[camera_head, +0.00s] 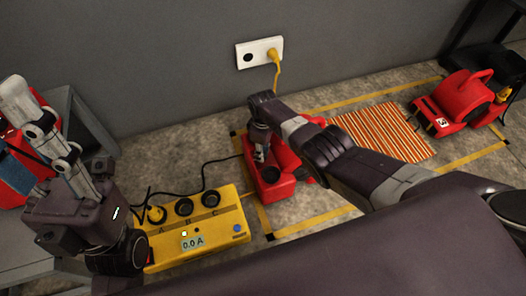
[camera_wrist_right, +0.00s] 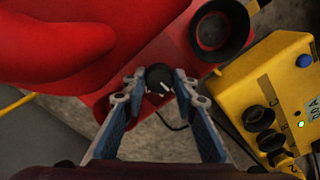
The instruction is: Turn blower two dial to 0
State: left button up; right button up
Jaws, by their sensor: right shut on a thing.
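A red blower (camera_head: 270,185) stands on the floor in the middle of the head view, and its red body fills the upper left of the right wrist view (camera_wrist_right: 60,45). Its number is not readable. On its base is a small black dial (camera_wrist_right: 160,77) with a white pointer mark. My right gripper (camera_head: 261,153) reaches down to this blower. In the right wrist view its two fingers (camera_wrist_right: 158,88) close on the dial from both sides. My left gripper (camera_head: 42,120) is raised at the left, away from the blower; its jaw opening is unclear.
A yellow plug sits in the wall socket (camera_head: 259,52). A striped rug (camera_head: 385,132) lies inside yellow floor tape. Another red blower (camera_head: 455,100) stands at the right. A black cable crosses the floor.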

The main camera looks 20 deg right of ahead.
jog(key=o, duration=0.9)
jog(key=shift+r, duration=6)
